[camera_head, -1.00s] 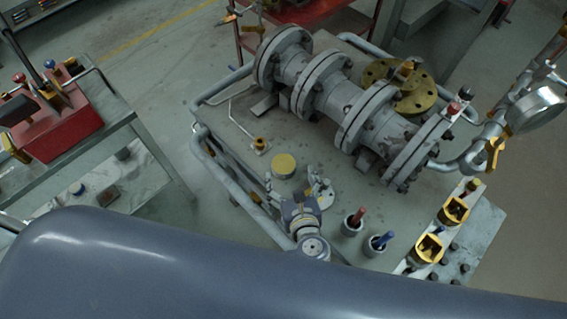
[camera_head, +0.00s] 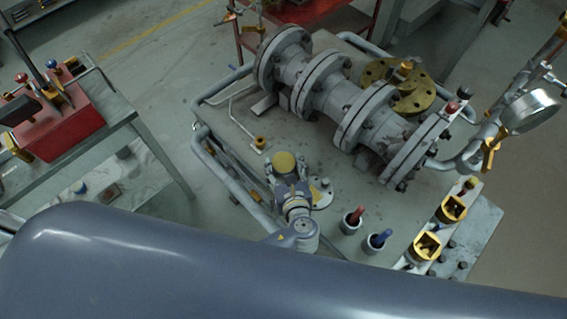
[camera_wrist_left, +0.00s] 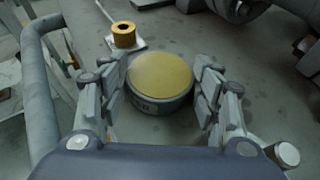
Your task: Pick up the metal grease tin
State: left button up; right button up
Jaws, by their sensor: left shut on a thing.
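The metal grease tin (camera_head: 285,161) is a short grey cylinder with a flat yellow lid. It is upright over the grey bench top, left of the big flanged valve. It also shows in the left wrist view (camera_wrist_left: 160,72), between the fingers. My left gripper (camera_head: 287,171) is shut on the tin, with one finger at each side, as the left wrist view shows too (camera_wrist_left: 161,92). I cannot tell whether the tin's base touches the bench. My right gripper is not in view.
The flanged pipe valve (camera_head: 322,84) lies across the bench beyond the tin. A grey tube rail (camera_head: 232,178) runs close on the left. A small brass nut (camera_wrist_left: 124,35) sits behind the tin. Two cups with a red (camera_head: 351,220) and a blue handle (camera_head: 376,241) stand at right.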

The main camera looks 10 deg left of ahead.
pick_arm(q)
jog(key=shift+r, duration=0.1)
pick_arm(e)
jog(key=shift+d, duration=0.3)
